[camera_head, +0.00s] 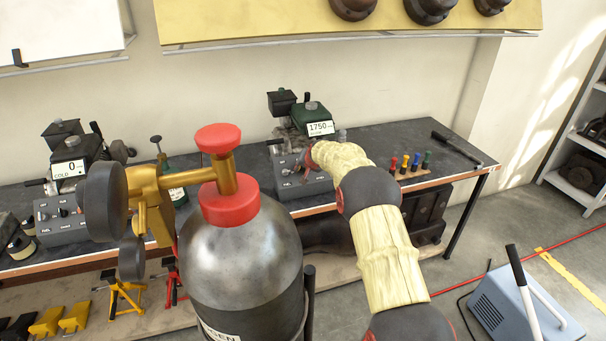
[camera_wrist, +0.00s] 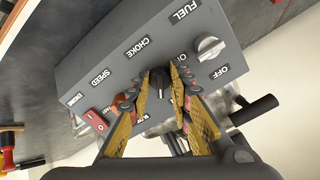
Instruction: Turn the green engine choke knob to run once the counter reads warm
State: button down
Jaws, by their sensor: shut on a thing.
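The green engine (camera_head: 314,117) stands at the back of the bench. Its counter (camera_head: 321,128) reads 1750; the small word below is too small to read surely. Its grey control box (camera_head: 285,178) is partly hidden by my arm in the head view. In the wrist view the box (camera_wrist: 120,60) bears FUEL, CHOKE and SPEED labels. The dark choke knob (camera_wrist: 158,86) sits by the CHOKE label, between the yellow-padded fingers of my gripper (camera_wrist: 161,76), which are shut on it. The knob's exact pointing is hard to tell.
A silver fuel knob (camera_wrist: 210,47) and a red rocker switch (camera_wrist: 95,120) flank the choke knob. A second engine's counter (camera_head: 68,169) reads 0, COLD. A large gas cylinder (camera_head: 240,265) stands in front. Coloured-handled tools (camera_head: 410,163) stand right of my arm.

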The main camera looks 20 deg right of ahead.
jog(key=n+b, duration=0.2)
jog(key=n, duration=0.1)
jog(key=shift+f+n, duration=0.1)
jog(key=shift+n, duration=0.2)
jog(key=shift+n+b, duration=0.7)
jog(key=shift+n, duration=0.8)
jog(key=c, duration=1.6)
grip_release()
jog(key=v, duration=1.2)
